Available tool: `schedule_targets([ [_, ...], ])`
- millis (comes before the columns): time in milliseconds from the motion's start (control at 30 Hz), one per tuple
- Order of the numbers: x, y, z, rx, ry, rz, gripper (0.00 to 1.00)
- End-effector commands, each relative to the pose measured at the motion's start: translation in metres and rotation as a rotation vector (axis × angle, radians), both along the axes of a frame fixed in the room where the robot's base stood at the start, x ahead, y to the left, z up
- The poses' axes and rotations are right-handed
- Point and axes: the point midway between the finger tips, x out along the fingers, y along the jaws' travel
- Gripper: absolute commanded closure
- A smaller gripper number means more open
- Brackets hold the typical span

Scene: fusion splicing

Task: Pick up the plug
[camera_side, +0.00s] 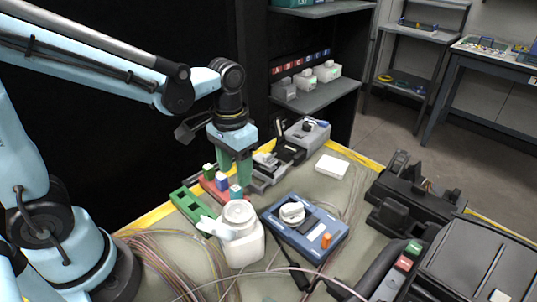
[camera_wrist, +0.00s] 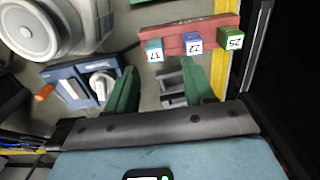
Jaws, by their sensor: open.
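Three small numbered blocks stand in a red rack (camera_wrist: 176,40), and I cannot tell which of them is the plug. They are a teal block (camera_wrist: 153,57), a blue block (camera_wrist: 194,49) and a green block (camera_wrist: 230,45). In the side view, the teal (camera_side: 236,193), blue (camera_side: 221,182) and green (camera_side: 208,171) blocks form a row on the rack. My gripper (camera_wrist: 160,70) has two green fingers spread apart with nothing between them. In the side view, my gripper (camera_side: 237,180) points down just behind and right of the blocks.
A green rack (camera_side: 187,203) lies left of the red one. A white bottle (camera_side: 241,245) and a blue box with a white dial (camera_side: 305,228) stand in front. Loose fibres cover the mat at front left. Dark machines (camera_side: 410,190) fill the right side.

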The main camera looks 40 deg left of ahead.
Motion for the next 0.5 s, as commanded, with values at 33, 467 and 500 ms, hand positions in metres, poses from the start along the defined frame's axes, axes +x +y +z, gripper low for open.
schedule_targets([
  [33,0.0,-0.001,-0.004,0.0,0.0,-0.001,0.47],
  [467,-0.002,-0.006,-0.046,0.0,-0.002,0.0,0.47],
  [500,-0.002,-0.006,-0.047,0.0,-0.002,0.0,0.47],
])
